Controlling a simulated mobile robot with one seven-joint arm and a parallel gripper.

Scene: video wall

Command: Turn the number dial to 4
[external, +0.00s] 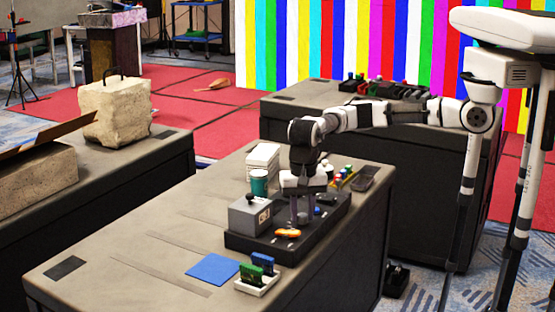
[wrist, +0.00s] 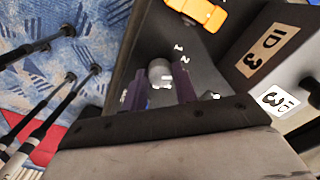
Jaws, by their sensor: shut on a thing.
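The number dial (wrist: 160,72) is a pale grey round knob on a black panel (wrist: 140,45) in the wrist view. White digits 1 and 2 show beside it; another small white mark farther round is too cut off to read. My gripper (wrist: 157,88) has its two purple fingers on either side of the knob, shut on it. In the external view, my gripper (external: 299,216) points down onto the black panel (external: 268,252). The dial is hidden there behind the fingers. I cannot tell which number the dial points to.
A grey box (external: 250,214) with ID 3 labels stands close beside my gripper. An orange piece (external: 288,233) is on the panel. A teal cup (external: 259,182), white stack (external: 263,158), blue square (external: 212,265) and white tray (external: 257,286) surround the panel. The table's left is clear.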

